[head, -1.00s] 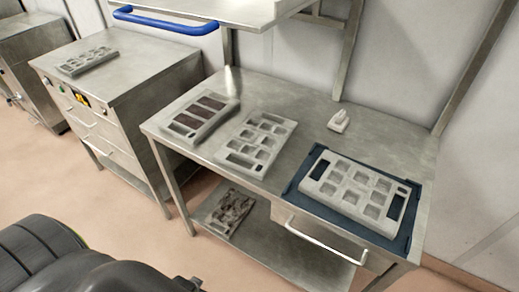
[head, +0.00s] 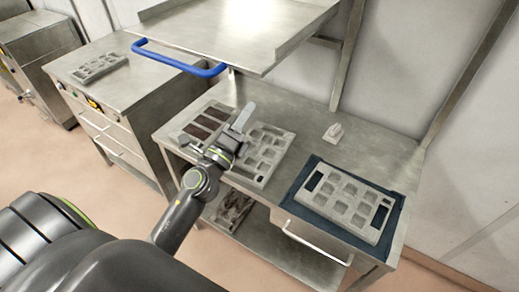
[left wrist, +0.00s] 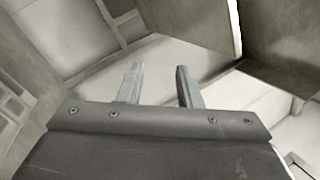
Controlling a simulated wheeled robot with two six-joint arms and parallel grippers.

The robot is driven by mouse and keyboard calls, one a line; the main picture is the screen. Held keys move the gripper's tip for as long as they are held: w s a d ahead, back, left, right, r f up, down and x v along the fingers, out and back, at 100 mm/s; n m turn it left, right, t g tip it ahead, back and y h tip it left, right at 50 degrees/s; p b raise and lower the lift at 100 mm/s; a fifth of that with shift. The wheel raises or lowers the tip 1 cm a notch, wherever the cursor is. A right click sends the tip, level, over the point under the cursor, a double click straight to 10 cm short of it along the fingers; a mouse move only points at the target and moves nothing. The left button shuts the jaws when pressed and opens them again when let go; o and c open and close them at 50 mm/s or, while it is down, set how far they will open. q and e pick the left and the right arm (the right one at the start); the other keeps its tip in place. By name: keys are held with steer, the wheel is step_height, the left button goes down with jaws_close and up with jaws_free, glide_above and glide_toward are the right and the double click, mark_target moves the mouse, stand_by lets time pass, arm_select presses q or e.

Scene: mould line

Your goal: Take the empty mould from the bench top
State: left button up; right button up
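On the bench top (head: 300,125) lie three grey moulds. The left mould (head: 190,128) has long cavities filled dark brown. The middle mould (head: 277,135) has several square cavities that look empty; my left arm partly covers it. The right mould (head: 352,192) has similar square cavities, looks empty and lies on a dark blue mat (head: 303,170). My left gripper (head: 217,126) is above the left and middle moulds, its fingers spread and nothing between them. The open fingers also show in the left wrist view (left wrist: 160,70). My right gripper is not in view.
A metal shelf with a blue handle (head: 180,57) overhangs the bench's back left. A small white object (head: 333,132) stands at the back. A stained mould (head: 233,210) lies on the lower shelf. Another mould (head: 99,67) lies on the left cabinet (head: 125,85).

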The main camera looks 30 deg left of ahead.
arm_select(q)
steer(key=w+d+f+m+g+h, duration=0.1)
steer(key=w+d+m+g+h, duration=0.3)
steer(key=d+m+h, duration=0.8)
steer(key=m+g+y, duration=1.4)
steer(key=m+g, duration=0.4)
glide_above(241, 176)
step_height(241, 176, down, 17)
step_height(241, 176, down, 7)
steer(key=b, duration=0.8)
steer(key=shift+w+f, duration=0.1)
step_height(241, 176, down, 3)
steer(key=b, duration=0.2)
steer(key=shift+a+b, duration=0.1)
steer(key=shift+b, duration=0.3)
steer(key=shift+f, duration=0.35)
steer(key=shift+r, duration=0.1)
